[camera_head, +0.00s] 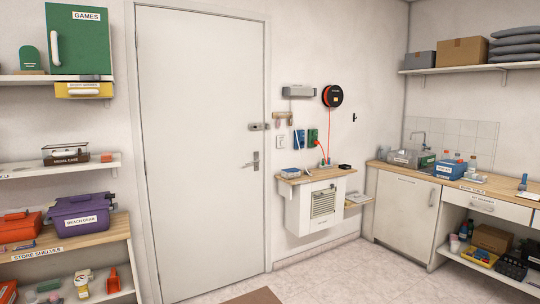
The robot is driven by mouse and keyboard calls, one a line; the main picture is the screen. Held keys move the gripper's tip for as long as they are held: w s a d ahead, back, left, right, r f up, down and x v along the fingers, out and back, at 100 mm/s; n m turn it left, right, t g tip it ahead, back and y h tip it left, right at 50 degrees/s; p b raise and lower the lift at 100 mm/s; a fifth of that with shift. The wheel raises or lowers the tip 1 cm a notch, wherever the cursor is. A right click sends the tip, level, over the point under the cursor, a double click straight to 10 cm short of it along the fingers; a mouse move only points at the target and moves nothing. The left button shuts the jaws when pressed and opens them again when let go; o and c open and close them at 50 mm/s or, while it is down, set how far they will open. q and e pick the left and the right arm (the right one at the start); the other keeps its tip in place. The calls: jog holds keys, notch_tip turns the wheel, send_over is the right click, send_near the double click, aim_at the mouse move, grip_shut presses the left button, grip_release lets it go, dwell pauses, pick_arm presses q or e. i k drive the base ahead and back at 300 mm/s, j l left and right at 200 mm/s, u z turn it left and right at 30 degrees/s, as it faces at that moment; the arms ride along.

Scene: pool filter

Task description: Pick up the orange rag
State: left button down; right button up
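I cannot make out an orange rag for certain in the head view. A small orange-red item (106,157) lies on the middle left shelf, too small to tell what it is. An orange-red object (113,280) with an upright part is on the lowest left shelf. An orange-red box (19,228) with a handle sits beside a purple bin (82,213) labelled "BEACH GEAR". Neither of my grippers is in view.
A closed white door (203,150) stands between the left shelves and a small wall cabinet (318,205). A wooden counter (400,168) with a sink and a blue box (450,169) runs along the right. The tiled floor (350,270) is clear ahead, with a brown mat (254,296) at the bottom.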

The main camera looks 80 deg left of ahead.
aim_at(106, 156)
jog(key=j+u, duration=0.15)
jog(key=u, duration=0.3)
jog(key=j+u, duration=0.15)
jog(key=u, duration=0.3)
jog(key=j+u, duration=0.15)
jog(key=u, duration=0.3)
jog(key=j+u, duration=0.15)
jog(key=u, duration=0.25)
jog(key=j+u, duration=0.1)
jog(key=u, duration=0.35)
jog(key=i+j+u, duration=0.1)
jog(key=u, duration=0.35)
jog(key=i+u, duration=0.1)
jog(key=u, duration=0.35)
jog(key=i+j+u, duration=0.1)
jog(key=u, duration=0.35)
